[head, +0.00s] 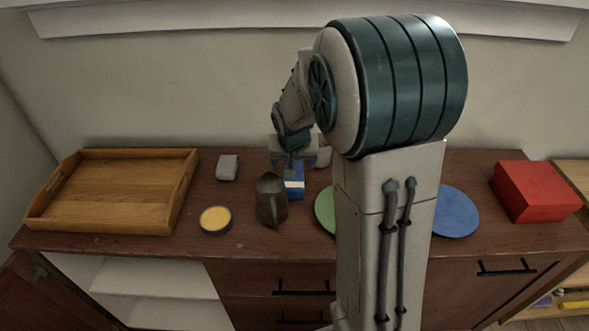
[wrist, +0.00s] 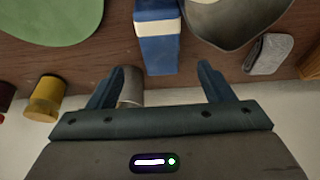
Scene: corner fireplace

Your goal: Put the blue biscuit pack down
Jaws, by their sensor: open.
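The blue biscuit pack (head: 294,182) with a white band is on the dark wooden cabinet top (head: 255,240), behind the dark jug. In the wrist view the pack (wrist: 158,53) lies ahead of my gripper (wrist: 160,78), in line with the gap between its fingers. The fingers are open and spread wider than the pack, with clear space on both sides. In the head view my gripper (head: 290,158) is just above and behind the pack, and my arm hides part of this area.
A dark jug (head: 270,200) stands close in front of the pack. A green disc (head: 325,210), a blue disc (head: 457,212), a yellow-topped tin (head: 215,220), a grey block (head: 228,167), a wooden tray (head: 120,185) and a red box (head: 535,190) are also on the cabinet.

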